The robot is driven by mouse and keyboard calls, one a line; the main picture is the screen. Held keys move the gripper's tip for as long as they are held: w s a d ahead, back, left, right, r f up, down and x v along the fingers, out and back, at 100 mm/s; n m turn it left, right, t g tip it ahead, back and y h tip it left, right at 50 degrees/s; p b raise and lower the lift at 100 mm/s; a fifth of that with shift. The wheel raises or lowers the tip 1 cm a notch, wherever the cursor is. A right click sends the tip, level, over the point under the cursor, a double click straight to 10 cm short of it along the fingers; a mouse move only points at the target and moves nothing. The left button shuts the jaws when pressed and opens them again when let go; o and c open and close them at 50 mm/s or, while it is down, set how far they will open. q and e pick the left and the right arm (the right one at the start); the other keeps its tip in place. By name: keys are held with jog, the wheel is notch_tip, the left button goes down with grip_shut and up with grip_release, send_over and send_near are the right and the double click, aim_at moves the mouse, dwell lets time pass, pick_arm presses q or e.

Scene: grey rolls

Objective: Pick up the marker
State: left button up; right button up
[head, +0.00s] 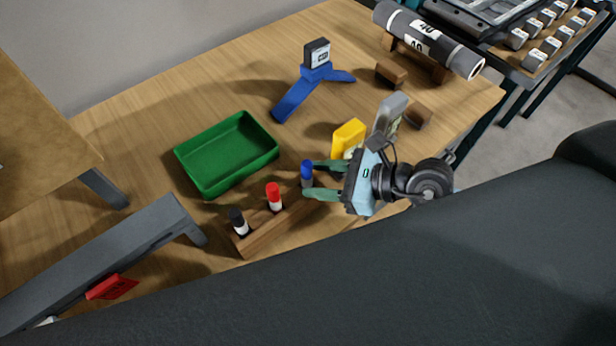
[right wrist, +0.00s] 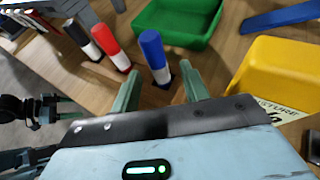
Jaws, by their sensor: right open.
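Three markers stand upright in a wooden block (head: 256,229): a black-capped marker (head: 238,220), a red-capped marker (head: 273,196) and a blue-capped marker (head: 307,173). My right gripper (head: 310,180) is open, with its green fingertips at the blue-capped marker, one to each side of it. In the right wrist view the blue-capped marker (right wrist: 154,57) shows between the two fingers of my right gripper (right wrist: 159,77), leaning slightly in the picture. I cannot tell whether a finger touches it. The red-capped marker (right wrist: 110,46) and black-capped marker (right wrist: 81,38) stand to its left there.
An empty green tray (head: 205,187) lies behind the block. A yellow box (head: 348,138) and a grey device (head: 390,115) stand close by my right gripper. A blue stand (head: 297,97) and a grey roll on a wooden cradle (head: 428,66) are farther back.

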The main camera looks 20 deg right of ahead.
aim_at(307, 179)
jog(key=x, duration=0.3)
jog(key=shift+w+a, duration=0.1)
jog(key=shift+a, duration=0.05)
pick_arm(q)
jog(key=shift+w+r, duration=0.35)
pick_arm(e)
grip_shut()
pick_arm(q)
jog(key=shift+w, duration=0.15)
pick_arm(e)
notch_tip(307, 179, up, 9)
jog(key=shift+r+p, duration=0.15)
jog(key=shift+p, duration=0.65)
pick_arm(q)
jog(key=shift+w+a+r+t, duration=0.15)
jog(key=shift+w+r, duration=0.15)
jog(key=shift+r, duration=0.2)
jog(key=shift+w+r+t, duration=0.15)
jog(key=shift+w+r, duration=0.1)
jog(key=shift+r, duration=0.2)
pick_arm(e)
jog(key=shift+r, duration=0.3)
